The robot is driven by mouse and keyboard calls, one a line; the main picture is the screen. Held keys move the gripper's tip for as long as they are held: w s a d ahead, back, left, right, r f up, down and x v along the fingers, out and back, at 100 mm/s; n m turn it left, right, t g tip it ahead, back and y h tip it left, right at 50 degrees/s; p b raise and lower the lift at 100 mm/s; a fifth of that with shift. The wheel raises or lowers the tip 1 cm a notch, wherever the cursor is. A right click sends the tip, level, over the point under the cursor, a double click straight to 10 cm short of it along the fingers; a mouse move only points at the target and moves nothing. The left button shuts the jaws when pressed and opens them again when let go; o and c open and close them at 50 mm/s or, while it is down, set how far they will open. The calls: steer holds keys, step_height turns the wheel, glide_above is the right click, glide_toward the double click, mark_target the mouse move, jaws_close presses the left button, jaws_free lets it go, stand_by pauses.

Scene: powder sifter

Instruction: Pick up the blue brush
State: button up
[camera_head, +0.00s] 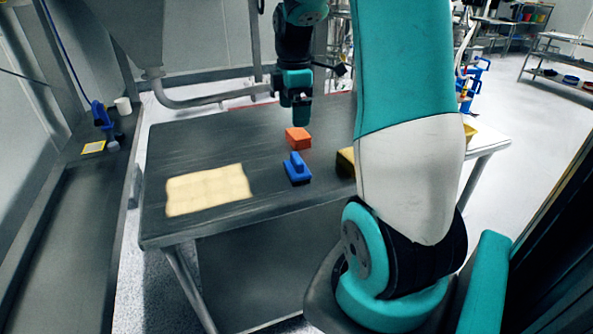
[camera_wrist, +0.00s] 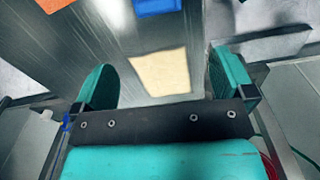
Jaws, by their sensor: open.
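The blue brush (camera_head: 297,168) lies on the dark table top (camera_head: 215,139), with its raised handle up. My gripper (camera_head: 301,118) is above the table, behind and above the brush and near the orange block (camera_head: 298,139). In the wrist view, my gripper (camera_wrist: 164,80) shows its two teal fingers spread wide, with nothing between them. The blue brush (camera_wrist: 157,6) shows only in part at the top edge of that view, beyond the fingertips. The orange block (camera_wrist: 62,4) is cut off at the top left.
A cream sheet (camera_head: 208,190) lies on the table left of the brush. A yellowish object (camera_head: 346,160) is partly hidden behind my arm. A side bench (camera_head: 75,215) at left holds a blue tool (camera_head: 101,115) and a white cup (camera_head: 123,106). The table's left part is mostly clear.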

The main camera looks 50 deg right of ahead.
mark_target(297, 158)
steer(key=f, duration=0.7)
steer(key=d+f, duration=0.1)
steer(key=f, duration=0.3)
steer(key=shift+s+f+p, duration=0.1)
steer(key=shift+s+p, duration=0.05)
steer(key=shift+p, duration=0.15)
steer(key=shift+f+p, duration=0.5)
steer(key=shift+f, duration=2.65)
steer(key=shift+c, duration=0.2)
steer(key=c, duration=0.6)
